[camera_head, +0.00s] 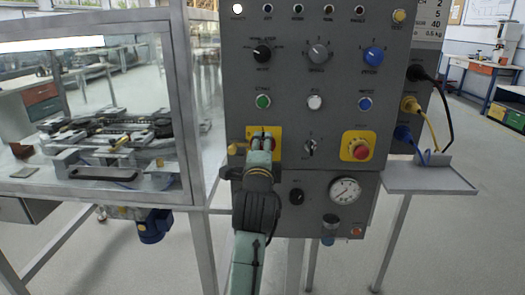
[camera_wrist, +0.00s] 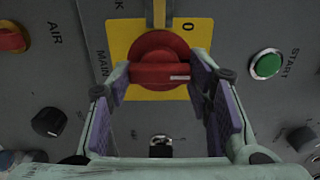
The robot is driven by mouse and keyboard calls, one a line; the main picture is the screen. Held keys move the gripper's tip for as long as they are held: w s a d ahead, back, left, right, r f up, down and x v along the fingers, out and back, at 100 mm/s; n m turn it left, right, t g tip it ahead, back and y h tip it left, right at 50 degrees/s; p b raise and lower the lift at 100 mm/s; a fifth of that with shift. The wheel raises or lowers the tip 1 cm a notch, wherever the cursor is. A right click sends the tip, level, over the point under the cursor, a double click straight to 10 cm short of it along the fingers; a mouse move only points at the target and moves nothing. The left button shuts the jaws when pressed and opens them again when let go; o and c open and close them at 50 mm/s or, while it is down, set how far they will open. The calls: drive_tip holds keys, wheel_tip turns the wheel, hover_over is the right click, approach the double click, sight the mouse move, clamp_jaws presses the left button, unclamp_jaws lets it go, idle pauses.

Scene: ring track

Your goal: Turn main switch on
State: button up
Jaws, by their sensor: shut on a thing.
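The main switch (camera_wrist: 155,48) is a red rotary knob on a yellow plate (camera_wrist: 120,35) marked 0, with MAIN printed beside it. A white line on its handle points right in the wrist view. My gripper (camera_wrist: 160,74) has one finger on each side of the red handle and is shut on it. In the head view my gripper (camera_head: 262,142) covers most of the switch, so only a red edge (camera_head: 274,144) and parts of the yellow plate show.
A green START button (camera_wrist: 267,66) and a key switch (camera_wrist: 160,147) sit close to the knob. The emergency stop (camera_head: 361,151) is to the right. A glazed machine frame (camera_head: 182,110) stands left.

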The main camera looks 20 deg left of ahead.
drive_tip(key=o, duration=1.2)
drive_tip(key=shift+c, duration=0.2)
drive_tip(key=v, duration=0.7)
drive_tip(key=shift+s, duration=0.25)
